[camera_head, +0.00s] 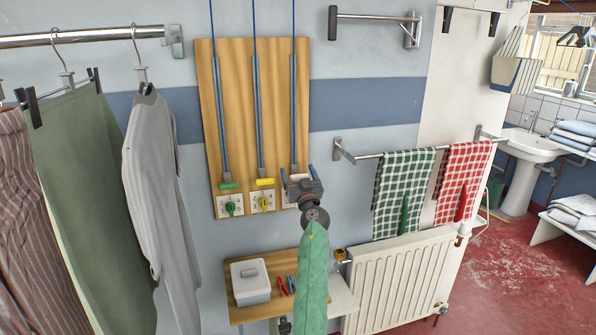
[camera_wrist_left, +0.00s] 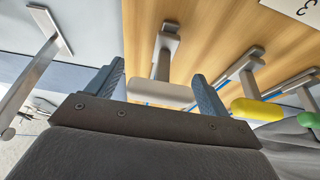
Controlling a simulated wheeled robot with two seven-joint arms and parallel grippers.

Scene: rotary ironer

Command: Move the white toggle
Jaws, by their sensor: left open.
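A wooden board (camera_head: 232,110) on the wall carries three blue cords with toggles at their lower ends: a green one (camera_head: 229,185) at left, a yellow one (camera_head: 265,181) in the middle and the white one at right. The white toggle (camera_wrist_left: 160,94) shows in the left wrist view as a pale bar on a grey stem, lying between my finger tips. In the head view my left gripper (camera_head: 299,175) mostly hides it. My left gripper is open, with a finger on either side and gaps visible. My right gripper is not in view.
Numbered plates (camera_head: 230,206) sit under the toggles. Below is a wooden shelf (camera_head: 246,313) with a white lidded box (camera_head: 250,281). To the right are a radiator (camera_head: 395,285) and a rail with checked towels (camera_head: 403,190). Clothes (camera_head: 160,190) hang at left.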

